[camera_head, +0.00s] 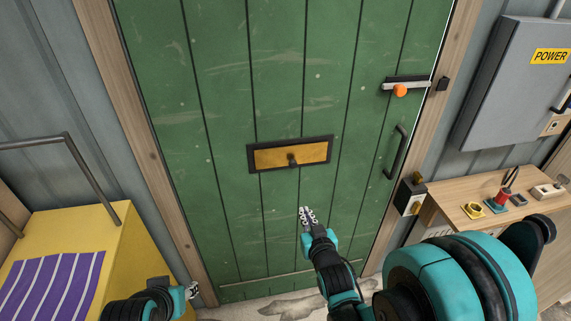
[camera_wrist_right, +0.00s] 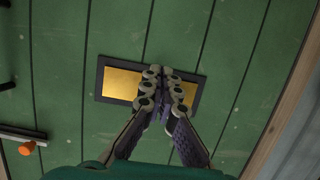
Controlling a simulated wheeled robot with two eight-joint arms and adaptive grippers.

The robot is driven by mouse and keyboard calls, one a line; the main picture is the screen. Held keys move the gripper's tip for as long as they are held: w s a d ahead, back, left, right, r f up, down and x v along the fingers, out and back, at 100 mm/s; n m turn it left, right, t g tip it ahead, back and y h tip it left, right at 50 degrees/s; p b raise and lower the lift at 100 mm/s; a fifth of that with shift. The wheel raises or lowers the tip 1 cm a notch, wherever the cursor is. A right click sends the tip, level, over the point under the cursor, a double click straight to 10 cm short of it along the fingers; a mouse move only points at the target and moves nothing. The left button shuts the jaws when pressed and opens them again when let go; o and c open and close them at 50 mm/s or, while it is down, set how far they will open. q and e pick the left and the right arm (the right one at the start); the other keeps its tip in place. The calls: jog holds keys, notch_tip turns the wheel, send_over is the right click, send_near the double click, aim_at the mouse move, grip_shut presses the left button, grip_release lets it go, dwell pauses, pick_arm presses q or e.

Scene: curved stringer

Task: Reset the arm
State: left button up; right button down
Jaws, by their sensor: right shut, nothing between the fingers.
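My right gripper (camera_head: 308,215) is shut and empty in front of the green door (camera_head: 225,120), below the brass plate (camera_head: 270,157) with its dark frame. In the right wrist view the shut fingers (camera_wrist_right: 160,85) overlap the brass plate (camera_wrist_right: 122,84) and hide its middle; I cannot tell whether they touch the door. My left gripper (camera_head: 192,290) is low at the left, near the bottom of the door frame. It is too small in view to tell open from shut.
A latch with an orange knob (camera_head: 400,90) and a dark handle (camera_head: 396,152) are on the door's right side. A grey power box (camera_head: 510,85) hangs at right above a wooden bench (camera_head: 450,190) with small items. A yellow box (camera_head: 125,240) stands at left.

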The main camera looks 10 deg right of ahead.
jog(key=shift+r, duration=0.1)
jog(key=s+d+r+g, duration=0.1)
jog(key=s+g, duration=0.3)
jog(key=s, duration=0.5)
jog(key=s+d+g, duration=0.1)
jog(key=s+g, duration=0.3)
jog(key=s, duration=0.5)
jog(key=shift+s+d+r+h, duration=0.15)
jog(key=shift+d+r+h, duration=0.1)
jog(key=shift+r+h, duration=0.1)
